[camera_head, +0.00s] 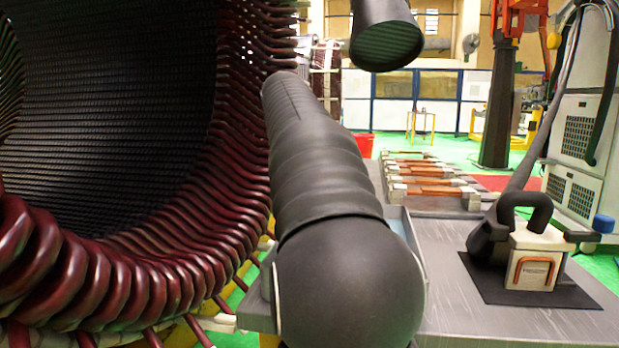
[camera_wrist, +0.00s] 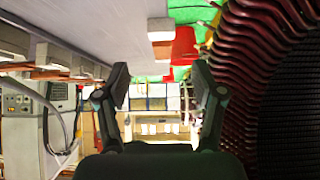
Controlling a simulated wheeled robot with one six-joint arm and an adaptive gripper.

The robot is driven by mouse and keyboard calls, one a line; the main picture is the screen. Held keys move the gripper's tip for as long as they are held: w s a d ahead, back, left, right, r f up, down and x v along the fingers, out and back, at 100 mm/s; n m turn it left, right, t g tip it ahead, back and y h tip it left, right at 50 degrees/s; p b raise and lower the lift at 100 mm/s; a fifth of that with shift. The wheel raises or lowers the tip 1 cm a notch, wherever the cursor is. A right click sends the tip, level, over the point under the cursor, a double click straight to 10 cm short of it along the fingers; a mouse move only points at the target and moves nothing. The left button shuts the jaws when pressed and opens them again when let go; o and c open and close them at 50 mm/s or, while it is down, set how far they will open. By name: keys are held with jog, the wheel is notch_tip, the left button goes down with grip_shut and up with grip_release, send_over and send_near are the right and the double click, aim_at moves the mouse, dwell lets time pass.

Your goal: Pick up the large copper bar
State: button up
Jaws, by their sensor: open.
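Several copper-coloured bars (camera_head: 432,190) lie across pale blocks on the far part of the grey table in the head view. They differ in length, and I cannot tell for sure which is the large one. In the wrist view, which looks upside down, pale blocks (camera_wrist: 52,55) and copper-coloured pieces (camera_wrist: 60,75) show along the table edge at the left. My gripper (camera_wrist: 160,80) shows in the wrist view with its two fingers wide apart and nothing between them. It is apart from the bars. My arm hides it in the head view.
A huge stator with dark red coils (camera_head: 245,170) stands close on the left. A white device with a black handle (camera_head: 530,255) sits on a black mat there. A red bin (camera_head: 364,145) stands beyond the table.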

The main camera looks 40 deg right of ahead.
jog(key=shift+v, duration=1.35)
